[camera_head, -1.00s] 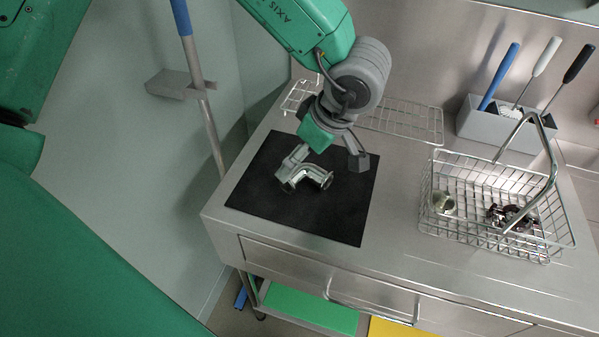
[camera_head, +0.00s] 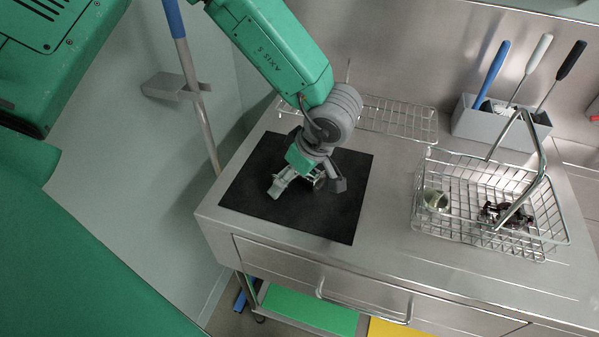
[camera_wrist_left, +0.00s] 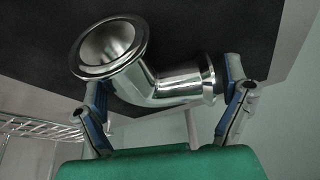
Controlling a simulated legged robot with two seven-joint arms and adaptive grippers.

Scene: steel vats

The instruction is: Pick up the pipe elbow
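The pipe elbow (camera_wrist_left: 160,80) is shiny metal with a round flange at each end. In the left wrist view it lies between the fingers of my left gripper (camera_wrist_left: 165,105), its open mouth facing up-left. Its right flange is close to the right finger; I cannot tell whether they touch. In the head view my left gripper (camera_head: 308,188) is low over the black mat (camera_head: 325,220), fingers spread. It hides most of the elbow (camera_head: 317,180) there. My right gripper is not in view.
A wire basket (camera_head: 480,240) with a raised handle holds small metal parts on the steel counter (camera_head: 385,210). Behind are a wire rack (camera_head: 400,118) and a grey holder (camera_head: 480,122) with brushes. An upright pole (camera_head: 205,125) stands left of the counter. The mat's front is clear.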

